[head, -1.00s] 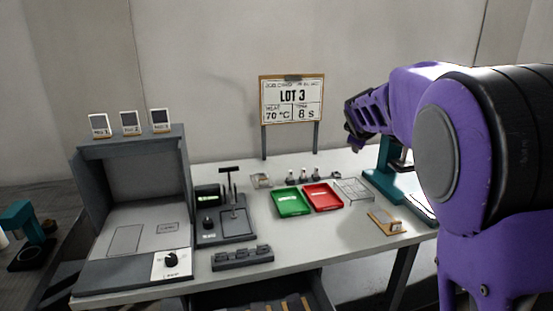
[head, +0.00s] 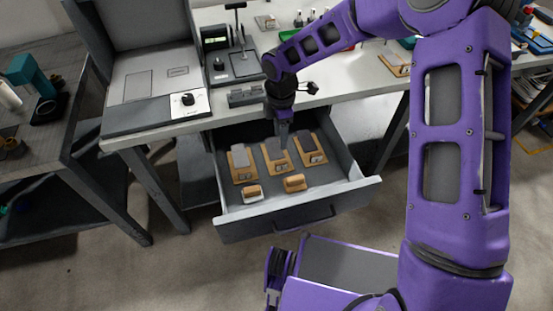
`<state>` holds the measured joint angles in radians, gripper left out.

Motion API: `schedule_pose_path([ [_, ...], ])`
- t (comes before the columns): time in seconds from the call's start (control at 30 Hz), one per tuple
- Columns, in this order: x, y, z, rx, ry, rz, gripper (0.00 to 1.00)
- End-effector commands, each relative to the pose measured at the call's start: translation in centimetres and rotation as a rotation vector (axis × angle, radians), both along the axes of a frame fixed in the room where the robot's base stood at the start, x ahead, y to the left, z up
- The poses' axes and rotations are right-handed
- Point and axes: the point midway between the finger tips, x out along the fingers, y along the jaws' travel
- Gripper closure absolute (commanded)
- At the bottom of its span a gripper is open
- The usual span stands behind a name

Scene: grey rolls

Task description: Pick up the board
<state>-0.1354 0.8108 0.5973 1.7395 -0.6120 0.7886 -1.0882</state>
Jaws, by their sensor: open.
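Three tan boards with grey plates on them lie side by side in the open drawer: the left board (head: 240,170), the middle board (head: 283,167) and the right board (head: 316,158). My gripper (head: 283,146) points down into the drawer over the middle board and hides part of its grey plate. It is open, with nothing seen between its fingers; I cannot tell whether the fingertips touch the board. Another tan board (head: 396,66) lies on the bench top, partly cut off by my arm.
Two small tan-and-white blocks, the left one (head: 251,194) and the right one (head: 294,183), lie in front of the boards. The drawer (head: 327,206) has raised walls. The bench edge (head: 345,97) overhangs its back. A side table (head: 60,150) stands at left.

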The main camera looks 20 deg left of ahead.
Motion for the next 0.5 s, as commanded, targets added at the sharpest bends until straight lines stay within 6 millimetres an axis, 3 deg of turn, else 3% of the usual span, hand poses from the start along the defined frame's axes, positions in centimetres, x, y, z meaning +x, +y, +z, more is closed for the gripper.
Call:
schedule_pose_path([
  [0.03, -0.1, 0.1, -1.5, 0.0, 0.004, 0.002, 0.47],
  [0.2, -0.1, 0.0, -4.9, 0.0, 0.002, 0.001, 0.47],
  [0.5, 0.0, 0.0, -7.4, 0.002, -0.003, -0.001, 0.47],
])
